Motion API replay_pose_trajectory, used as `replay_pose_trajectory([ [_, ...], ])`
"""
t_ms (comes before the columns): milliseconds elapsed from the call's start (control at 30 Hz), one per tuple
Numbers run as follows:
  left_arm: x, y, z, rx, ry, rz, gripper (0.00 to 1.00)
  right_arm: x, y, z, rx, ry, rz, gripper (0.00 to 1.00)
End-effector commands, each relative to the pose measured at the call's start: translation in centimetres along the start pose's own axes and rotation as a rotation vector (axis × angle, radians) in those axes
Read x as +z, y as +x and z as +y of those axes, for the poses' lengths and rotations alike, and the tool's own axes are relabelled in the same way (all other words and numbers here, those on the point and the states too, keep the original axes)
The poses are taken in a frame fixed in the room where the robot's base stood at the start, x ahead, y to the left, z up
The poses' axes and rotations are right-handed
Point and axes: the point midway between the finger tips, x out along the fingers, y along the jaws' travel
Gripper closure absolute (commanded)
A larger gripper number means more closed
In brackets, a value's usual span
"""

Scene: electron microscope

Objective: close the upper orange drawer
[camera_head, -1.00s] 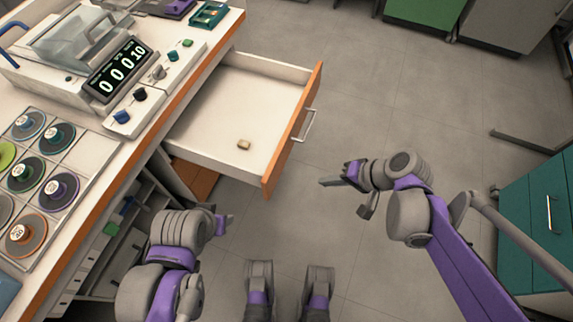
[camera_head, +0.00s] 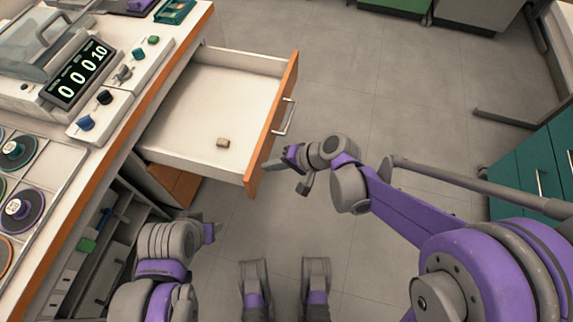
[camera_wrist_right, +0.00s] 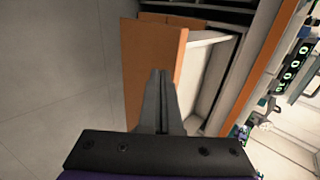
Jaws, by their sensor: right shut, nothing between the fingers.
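The upper orange drawer (camera_head: 271,128) is pulled far out of the bench, with a white interior, an orange front and a metal handle (camera_head: 284,117). A small tan block (camera_head: 223,143) lies inside it. My right gripper (camera_head: 272,165) is shut and empty, its tips close to the outer face of the drawer front, below the handle. In the right wrist view my shut fingers (camera_wrist_right: 159,80) overlap the orange front (camera_wrist_right: 150,65); I cannot tell whether they touch it. My left gripper (camera_head: 213,230) is low beside the bench, its fingers too unclear to read.
The white bench (camera_head: 110,120) carries an instrument with a digital display (camera_head: 82,72) and a tray of round discs (camera_head: 60,165). Another orange drawer front (camera_head: 178,184) shows below. Teal cabinets (camera_head: 535,180) stand at right. The floor right of the drawer is clear.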

Motion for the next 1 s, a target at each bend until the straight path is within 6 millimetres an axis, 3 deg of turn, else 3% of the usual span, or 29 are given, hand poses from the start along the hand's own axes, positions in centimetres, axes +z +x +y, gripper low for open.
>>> replay_pose_trajectory([
  [200,0.1,0.2,0.0,0.000,0.000,-0.001,0.50,0.0,1.1,-1.1,0.000,0.000,0.000,1.00],
  [733,0.1,0.2,0.0,0.000,0.000,-0.001,0.50,0.0,1.7,-1.7,0.000,0.000,-0.001,1.00],
  [1000,0.1,0.3,0.0,0.000,0.000,-0.001,0.50,0.1,5.0,-4.7,-0.001,-0.003,-0.003,1.00],
])
